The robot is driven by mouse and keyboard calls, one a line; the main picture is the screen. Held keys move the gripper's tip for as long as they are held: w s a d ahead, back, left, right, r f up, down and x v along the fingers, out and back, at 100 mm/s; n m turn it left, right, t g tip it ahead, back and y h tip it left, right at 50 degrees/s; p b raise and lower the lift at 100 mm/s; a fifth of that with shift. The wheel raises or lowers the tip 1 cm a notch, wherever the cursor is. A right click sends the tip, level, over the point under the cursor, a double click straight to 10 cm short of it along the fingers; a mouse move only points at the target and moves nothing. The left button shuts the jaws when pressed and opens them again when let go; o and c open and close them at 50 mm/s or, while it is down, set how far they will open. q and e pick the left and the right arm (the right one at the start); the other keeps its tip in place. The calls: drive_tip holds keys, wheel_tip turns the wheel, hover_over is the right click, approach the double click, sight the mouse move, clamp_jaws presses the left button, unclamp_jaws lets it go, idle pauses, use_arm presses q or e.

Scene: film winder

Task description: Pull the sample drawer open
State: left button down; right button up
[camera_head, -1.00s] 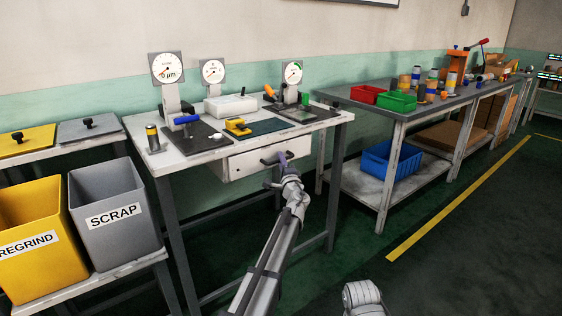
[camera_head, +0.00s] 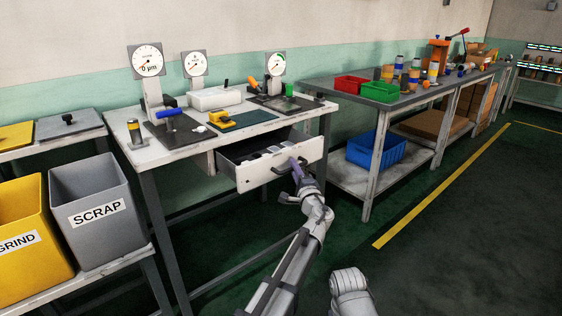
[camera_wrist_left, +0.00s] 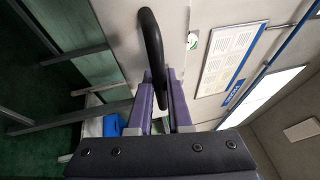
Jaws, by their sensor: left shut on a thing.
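The sample drawer (camera_head: 247,174) under the white table is partly pulled out, and pale items show inside it. Its dark handle (camera_head: 281,168) is on the white front. The handle (camera_wrist_left: 152,50) also shows in the left wrist view as a black curved bar running between the purple fingers. My left gripper (camera_head: 296,172) is shut on the handle; it also shows in the left wrist view (camera_wrist_left: 161,98). Part of the handle is hidden behind the fingers. A grey rounded arm part of mine shows at the bottom, but no right gripper shows.
The white table (camera_head: 130,155) carries dial gauges (camera_head: 147,61), dark mats and a yellow tool (camera_head: 220,119). A grey SCRAP bin (camera_head: 98,210) stands left. A shelf bench (camera_head: 345,172) with a blue bin (camera_head: 378,152) stands right. The floor in front of the drawer is open.

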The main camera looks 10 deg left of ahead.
use_arm(q)
drive_tip(key=s+d, duration=0.4)
drive_tip(key=d, duration=0.1)
idle(0.4)
drive_tip(key=c, duration=0.8)
unclamp_jaws()
drive_tip(key=shift+c, duration=0.2)
